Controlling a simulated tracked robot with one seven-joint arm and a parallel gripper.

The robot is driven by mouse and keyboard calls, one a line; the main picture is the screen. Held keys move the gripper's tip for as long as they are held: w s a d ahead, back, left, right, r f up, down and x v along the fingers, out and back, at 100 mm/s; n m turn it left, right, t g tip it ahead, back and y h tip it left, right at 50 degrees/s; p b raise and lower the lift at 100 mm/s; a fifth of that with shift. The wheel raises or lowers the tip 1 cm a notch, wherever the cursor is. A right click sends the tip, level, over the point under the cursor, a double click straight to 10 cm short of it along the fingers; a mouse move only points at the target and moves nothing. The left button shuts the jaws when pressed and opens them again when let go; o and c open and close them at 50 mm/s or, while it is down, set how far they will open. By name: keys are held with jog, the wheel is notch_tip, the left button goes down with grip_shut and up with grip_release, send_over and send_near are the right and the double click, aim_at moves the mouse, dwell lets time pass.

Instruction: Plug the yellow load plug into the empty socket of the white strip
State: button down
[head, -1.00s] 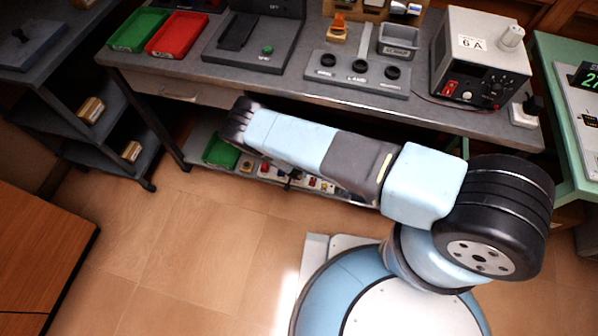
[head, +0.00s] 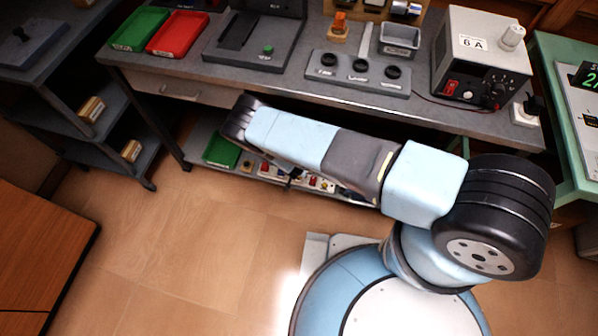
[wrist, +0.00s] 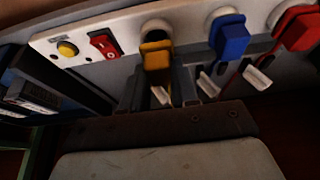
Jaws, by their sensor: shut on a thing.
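The white strip (wrist: 105,40) runs across the top of the wrist view; part of it shows on the lower shelf in the head view (head: 327,186). The yellow load plug (wrist: 156,56) is in front of a round white socket (wrist: 155,29) on the strip. My gripper (wrist: 162,80) is shut on the yellow plug, its dark fingers at either side. The plug is at the socket and overlaps it; I cannot tell whether it is fully seated.
A blue plug (wrist: 230,38) and a red plug (wrist: 299,29) sit in the strip to the right. A red switch (wrist: 105,44) and yellow button (wrist: 67,48) are to the left. The workbench top (head: 290,88) overhangs the shelf; a green bin (head: 221,151) stands left.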

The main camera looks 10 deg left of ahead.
jog(key=shift+f, duration=0.95)
dwell(2.0)
jog(key=shift+c, duration=1.5)
grip_release()
jog(key=shift+r, duration=0.15)
jog(key=shift+r, duration=3.3)
